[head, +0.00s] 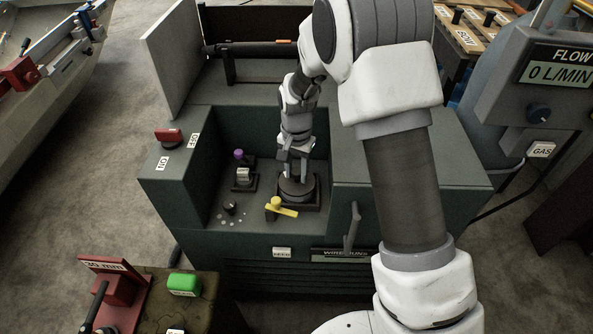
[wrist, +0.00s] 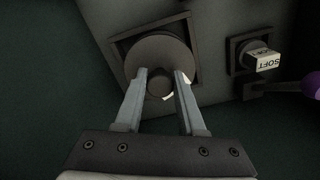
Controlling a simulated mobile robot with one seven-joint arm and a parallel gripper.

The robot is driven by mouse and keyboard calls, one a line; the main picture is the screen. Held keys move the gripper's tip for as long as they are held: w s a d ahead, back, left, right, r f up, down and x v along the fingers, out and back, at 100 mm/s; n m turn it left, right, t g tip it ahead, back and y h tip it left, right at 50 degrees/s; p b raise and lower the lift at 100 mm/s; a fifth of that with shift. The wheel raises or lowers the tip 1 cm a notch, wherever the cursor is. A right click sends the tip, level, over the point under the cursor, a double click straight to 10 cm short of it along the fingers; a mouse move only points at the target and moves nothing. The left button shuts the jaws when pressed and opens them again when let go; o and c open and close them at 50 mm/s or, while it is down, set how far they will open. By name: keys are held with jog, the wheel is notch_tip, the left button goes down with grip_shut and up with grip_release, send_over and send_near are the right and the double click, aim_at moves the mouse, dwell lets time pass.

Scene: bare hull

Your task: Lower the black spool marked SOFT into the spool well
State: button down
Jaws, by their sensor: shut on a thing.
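The black spool (head: 297,189) is a round dark disc inside the open bay of the green machine. In the wrist view the spool (wrist: 160,50) shows a raised hub, and my gripper (wrist: 160,75) is shut on this hub. In the head view my gripper (head: 295,176) points down onto the spool. The spool well (head: 313,207) has a dark square frame, and the spool lies over or within it; how deep it sits I cannot tell. A slim white patch, perhaps a label, shows at the spool's edge; no writing on the spool is readable.
A white block marked SOFT (wrist: 266,60) sits in a small square holder beside the well, near a purple knob (head: 239,154). A yellow lever (head: 281,208) lies close in front of the well. The bay's walls (head: 262,125) enclose my gripper.

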jog(key=shift+f, duration=0.5)
grip_release()
dwell(0.5)
jog(key=shift+r+p, duration=3.05)
jog(key=shift+r, duration=1.5)
